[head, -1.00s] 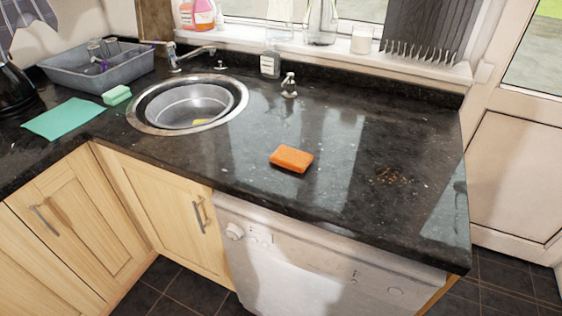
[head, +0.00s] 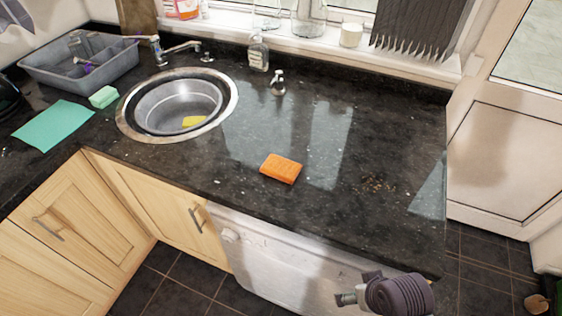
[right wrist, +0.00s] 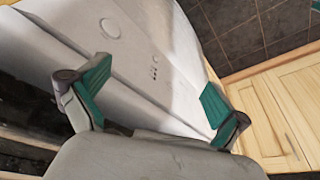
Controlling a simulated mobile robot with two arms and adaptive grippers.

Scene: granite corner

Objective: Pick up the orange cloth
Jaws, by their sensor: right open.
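The orange cloth (head: 281,168) looks like a small thick rectangular block. It lies flat on the dark granite counter (head: 320,205), to the right of the sink and back from the front edge. My right gripper (head: 346,299) shows at the bottom right of the head view, in front of the white appliance and apart from the cloth. In the right wrist view my right gripper (right wrist: 153,98) is open and empty, its teal fingers wide apart before the white appliance front. The cloth does not show in that view. My left gripper is not in view.
A round sink (head: 178,104) holds a yellow item (head: 194,121). A green cloth (head: 54,125), green sponge (head: 104,97) and grey rack (head: 80,66) are at left. A soap dispenser (head: 278,84) stands behind the cloth.

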